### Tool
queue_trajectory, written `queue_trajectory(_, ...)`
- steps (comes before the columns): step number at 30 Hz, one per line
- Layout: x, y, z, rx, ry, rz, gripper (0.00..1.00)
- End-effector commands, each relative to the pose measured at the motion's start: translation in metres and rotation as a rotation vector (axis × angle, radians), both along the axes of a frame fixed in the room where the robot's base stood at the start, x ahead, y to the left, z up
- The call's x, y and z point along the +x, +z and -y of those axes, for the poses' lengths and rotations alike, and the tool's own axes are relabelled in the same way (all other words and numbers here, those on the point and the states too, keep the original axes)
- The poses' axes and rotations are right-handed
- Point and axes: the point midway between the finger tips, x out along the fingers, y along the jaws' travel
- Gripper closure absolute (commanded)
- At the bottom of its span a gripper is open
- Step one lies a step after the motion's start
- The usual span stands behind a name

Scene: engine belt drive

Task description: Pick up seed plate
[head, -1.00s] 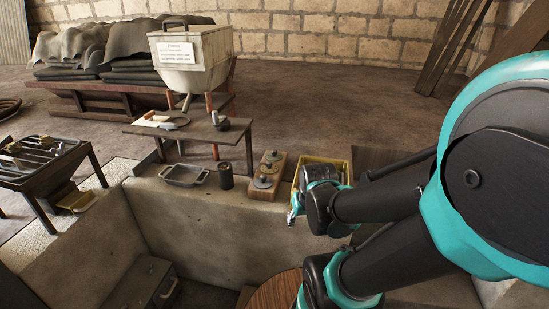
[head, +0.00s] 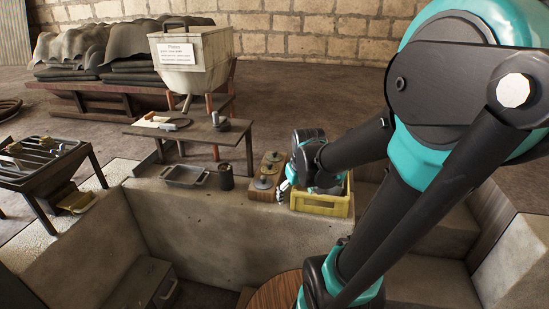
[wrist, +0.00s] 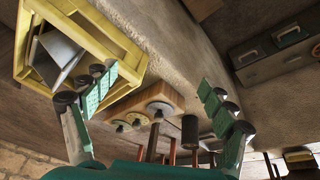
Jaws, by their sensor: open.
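Several round metal discs with knobs, which look like seed plates, sit on a wooden block (head: 264,190) on the concrete ledge. In the head view one disc (head: 263,183) shows near the front of the block. In the wrist view the discs stand in a row, with the nearest disc (wrist: 160,108) at the right end of the block (wrist: 178,92). My gripper (head: 284,189) is just right of the block, beside the yellow crate. In the wrist view my gripper (wrist: 158,98) is open and empty, its two fingers spread either side of the block.
A yellow crate (head: 322,207) with grey flat things inside (wrist: 58,52) stands right of the block, close to my gripper. A dark cylinder (head: 226,177) and a metal tray (head: 185,176) stand to the left. A small table (head: 190,131) and hopper (head: 195,62) are behind.

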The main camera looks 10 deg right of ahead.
Motion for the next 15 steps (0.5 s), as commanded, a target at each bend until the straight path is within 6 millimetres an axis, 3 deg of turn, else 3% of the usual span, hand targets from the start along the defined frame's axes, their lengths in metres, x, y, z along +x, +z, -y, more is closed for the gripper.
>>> queue_trajectory(1, 0.026, 0.012, 0.0, -0.017, 0.054, -0.014, 0.07)
queue_trajectory(3, 0.058, 0.026, 0.0, -0.044, 0.141, -0.035, 0.07)
queue_trajectory(15, 0.229, 0.081, 0.001, -0.156, 0.638, -0.149, 0.07)
